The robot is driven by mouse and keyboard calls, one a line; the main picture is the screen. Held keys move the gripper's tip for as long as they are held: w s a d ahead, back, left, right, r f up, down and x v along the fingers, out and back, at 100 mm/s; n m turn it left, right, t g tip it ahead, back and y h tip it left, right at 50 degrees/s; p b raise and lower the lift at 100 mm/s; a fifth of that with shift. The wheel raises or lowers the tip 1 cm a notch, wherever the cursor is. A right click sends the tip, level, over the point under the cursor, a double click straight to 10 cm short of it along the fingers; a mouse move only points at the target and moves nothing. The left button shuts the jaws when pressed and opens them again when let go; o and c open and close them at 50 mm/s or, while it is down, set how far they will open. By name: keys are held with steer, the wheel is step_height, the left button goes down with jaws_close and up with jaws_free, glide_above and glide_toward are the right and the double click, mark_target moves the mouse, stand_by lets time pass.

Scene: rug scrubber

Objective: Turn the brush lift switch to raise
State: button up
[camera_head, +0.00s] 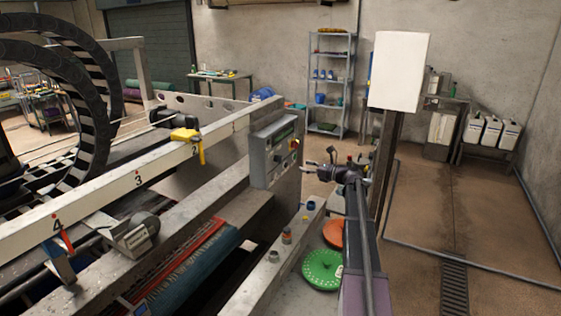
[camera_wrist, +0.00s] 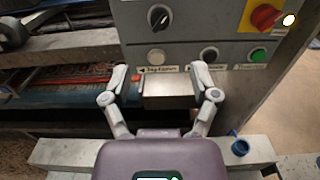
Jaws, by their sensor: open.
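The grey control box (camera_head: 262,155) is mounted at the machine's near end. In the head view, my gripper (camera_head: 318,168) is right of the box.
A long white rail (camera_head: 110,190) runs left from the box. Green (camera_head: 322,270) and orange (camera_head: 332,233) discs lie on the near bench beside my arm. A white panel on a post (camera_head: 399,70) stands behind. Floor at right is open.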

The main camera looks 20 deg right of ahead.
mark_target(280, 158)
steer(key=x, duration=1.1)
steer(key=shift+w+a, duration=0.15)
steer(key=shift+w, duration=0.05)
jaws_close()
